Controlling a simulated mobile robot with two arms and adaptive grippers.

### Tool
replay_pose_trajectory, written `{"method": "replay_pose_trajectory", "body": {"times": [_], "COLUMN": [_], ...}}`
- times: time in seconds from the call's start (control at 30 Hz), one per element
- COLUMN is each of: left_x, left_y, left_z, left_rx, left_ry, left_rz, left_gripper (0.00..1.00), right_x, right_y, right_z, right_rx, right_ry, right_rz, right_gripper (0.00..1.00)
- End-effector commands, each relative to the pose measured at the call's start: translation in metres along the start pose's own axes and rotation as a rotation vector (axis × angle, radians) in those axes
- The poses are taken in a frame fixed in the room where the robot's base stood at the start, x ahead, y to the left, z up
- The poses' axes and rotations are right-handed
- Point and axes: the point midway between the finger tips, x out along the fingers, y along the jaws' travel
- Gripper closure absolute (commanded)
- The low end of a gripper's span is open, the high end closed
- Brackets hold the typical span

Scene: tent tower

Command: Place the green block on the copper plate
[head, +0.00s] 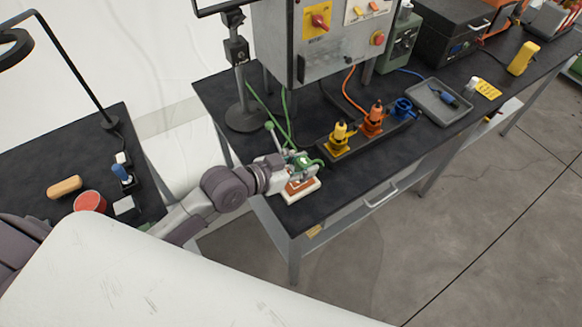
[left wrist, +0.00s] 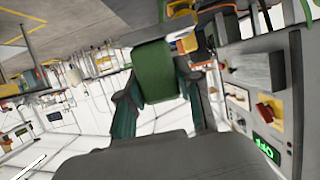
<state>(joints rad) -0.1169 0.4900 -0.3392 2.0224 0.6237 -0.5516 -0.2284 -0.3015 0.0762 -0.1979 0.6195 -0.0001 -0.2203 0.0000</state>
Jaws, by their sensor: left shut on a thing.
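My left gripper (head: 299,168) is above the near left corner of the black workbench. In the left wrist view it is shut on the green block (left wrist: 155,70), which sits between the two fingers. In the head view the gripper hides most of the block. The copper plate (head: 301,187) lies on a white base right under the gripper, partly covered by it. I cannot tell whether the block touches the plate. My right gripper is not in view.
A dark rack with yellow (head: 340,137), orange (head: 373,120) and blue connectors stands right of the plate. A grey control box (head: 330,65) is behind. Green cables run down close to the gripper. A grey tray (head: 424,91) lies farther right. The bench's front edge is near.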

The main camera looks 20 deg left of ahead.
Motion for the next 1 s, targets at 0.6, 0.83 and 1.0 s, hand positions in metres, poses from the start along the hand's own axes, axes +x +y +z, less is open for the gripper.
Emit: {"method": "replay_pose_trajectory", "body": {"times": [0.6, 0.83, 1.0], "left_x": [0.030, 0.042, 0.045], "left_y": [-0.038, -0.038, -0.038], "left_z": [0.038, 0.066, 0.075], "left_rx": [0.012, 0.012, 0.013], "left_ry": [0.003, 0.003, 0.005], "left_rz": [0.047, 0.046, 0.045], "left_gripper": [1.00, 1.00, 1.00], "right_x": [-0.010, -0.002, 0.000], "right_y": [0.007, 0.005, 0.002], "right_z": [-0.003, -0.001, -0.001], "right_rx": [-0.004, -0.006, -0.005], "right_ry": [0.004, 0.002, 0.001], "right_rz": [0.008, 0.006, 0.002], "right_gripper": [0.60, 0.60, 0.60]}}
